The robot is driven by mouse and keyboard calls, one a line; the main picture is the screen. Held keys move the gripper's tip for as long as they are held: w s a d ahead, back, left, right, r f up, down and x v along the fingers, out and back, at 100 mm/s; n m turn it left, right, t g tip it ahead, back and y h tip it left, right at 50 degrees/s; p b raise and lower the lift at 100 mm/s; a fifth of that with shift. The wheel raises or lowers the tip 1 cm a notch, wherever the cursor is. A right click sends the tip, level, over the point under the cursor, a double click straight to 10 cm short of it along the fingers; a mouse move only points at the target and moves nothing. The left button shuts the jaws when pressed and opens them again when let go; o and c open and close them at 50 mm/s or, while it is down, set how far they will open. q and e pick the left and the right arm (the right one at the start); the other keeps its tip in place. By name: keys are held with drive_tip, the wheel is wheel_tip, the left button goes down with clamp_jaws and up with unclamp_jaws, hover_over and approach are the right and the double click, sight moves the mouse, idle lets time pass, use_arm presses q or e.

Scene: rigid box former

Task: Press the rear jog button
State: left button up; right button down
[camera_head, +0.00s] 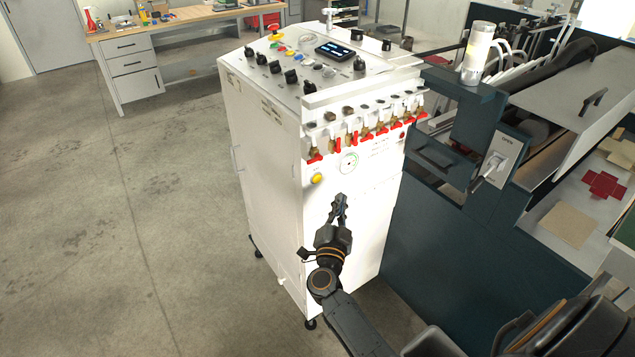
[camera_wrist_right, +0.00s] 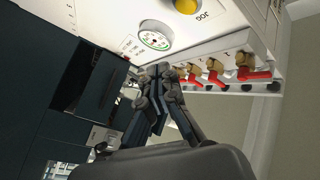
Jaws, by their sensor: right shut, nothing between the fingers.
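A round yellow jog button (camera_head: 317,178) sits on the front face of the white control cabinet (camera_head: 275,185), low at its left edge below the row of red-handled valves. In the right wrist view the yellow button (camera_wrist_right: 187,6) is at the top edge, partly cut off, with "JOG" lettering beside it. My right gripper (camera_head: 340,200) is in front of the cabinet face, below and to the right of the button and apart from it in the picture. Its fingers (camera_wrist_right: 158,72) are closed together and empty. My left gripper is not in view.
A round gauge (camera_head: 348,163) is right of the button. Several brass valves with red handles (camera_head: 366,133) line the cabinet above it. A dark machine frame (camera_head: 432,225) stands close on the right. Open floor (camera_head: 110,220) lies left.

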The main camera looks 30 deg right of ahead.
sight(317, 179)
drive_tip(key=w+b, duration=0.2)
drive_tip(key=w, duration=0.4)
drive_tip(key=shift+w+a+b, duration=0.25)
drive_tip(key=shift+w+b, duration=0.1)
idle(1.1)
drive_tip(key=shift+w+f, duration=0.1)
drive_tip(key=shift+w, duration=0.35)
drive_tip(key=shift+w, duration=0.4)
idle(0.6)
drive_tip(key=shift+s, duration=0.1)
drive_tip(key=shift+s+p, duration=0.6)
drive_tip(key=shift+s, duration=0.15)
